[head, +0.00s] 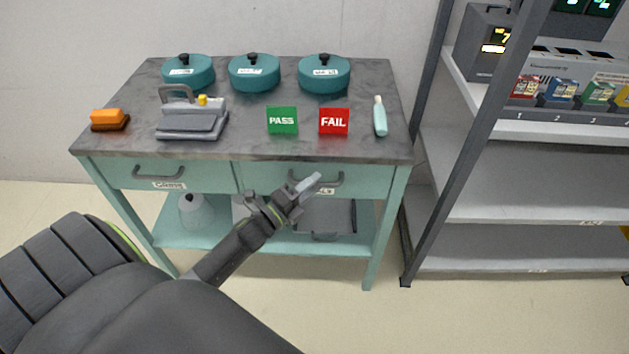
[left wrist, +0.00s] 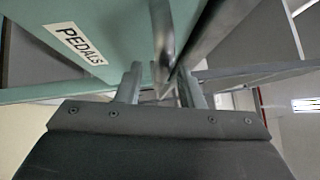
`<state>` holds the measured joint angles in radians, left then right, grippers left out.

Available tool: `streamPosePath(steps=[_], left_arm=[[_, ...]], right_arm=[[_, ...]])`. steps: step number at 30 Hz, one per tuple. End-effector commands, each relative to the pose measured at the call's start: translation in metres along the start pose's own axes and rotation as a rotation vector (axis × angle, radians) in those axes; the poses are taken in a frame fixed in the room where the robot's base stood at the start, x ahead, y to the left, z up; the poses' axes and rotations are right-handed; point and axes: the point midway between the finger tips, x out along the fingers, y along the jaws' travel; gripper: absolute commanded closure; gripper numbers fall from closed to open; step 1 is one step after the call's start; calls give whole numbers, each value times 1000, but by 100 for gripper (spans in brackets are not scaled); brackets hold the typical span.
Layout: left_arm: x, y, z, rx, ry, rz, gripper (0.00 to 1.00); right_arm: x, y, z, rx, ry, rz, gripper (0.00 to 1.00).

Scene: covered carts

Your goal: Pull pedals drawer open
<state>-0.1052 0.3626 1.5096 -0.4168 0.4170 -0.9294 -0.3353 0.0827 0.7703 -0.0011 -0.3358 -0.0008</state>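The pedals drawer (head: 270,176) is the right-hand drawer of the teal cart, and its front looks flush with the cart. Its dark bar handle (head: 333,181) also shows in the left wrist view (left wrist: 163,30), beside the white PEDALS label (left wrist: 78,43). My left gripper (head: 303,187) is at the handle, its fingertips overlapping the handle's left part in the head view. In the left wrist view the fingers (left wrist: 160,88) stand apart, with the handle's bar running down toward the gap between them. I cannot tell whether they touch it. My right gripper is out of view.
The cart's grey top (head: 240,120) carries several teal lidded pots, a grey device (head: 192,122), an orange-topped block (head: 108,119), PASS and FAIL signs and a pale bottle (head: 380,117). A second drawer (head: 205,176) is at left. A metal rack (head: 540,190) stands right.

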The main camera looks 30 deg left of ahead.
Motion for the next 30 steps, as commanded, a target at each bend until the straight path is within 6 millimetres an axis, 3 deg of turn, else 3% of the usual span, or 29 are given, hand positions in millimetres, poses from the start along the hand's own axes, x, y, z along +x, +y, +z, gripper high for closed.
streamPosePath(steps=[4,13,21,30], left_arm=[[11,0,0,1,0,1,66],[13,0,0,1,0,1,66],[12,0,0,1,0,1,98],[12,0,0,1,0,1,100]], right_arm=[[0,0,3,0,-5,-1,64],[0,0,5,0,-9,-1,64],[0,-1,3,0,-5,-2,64],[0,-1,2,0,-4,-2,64]])
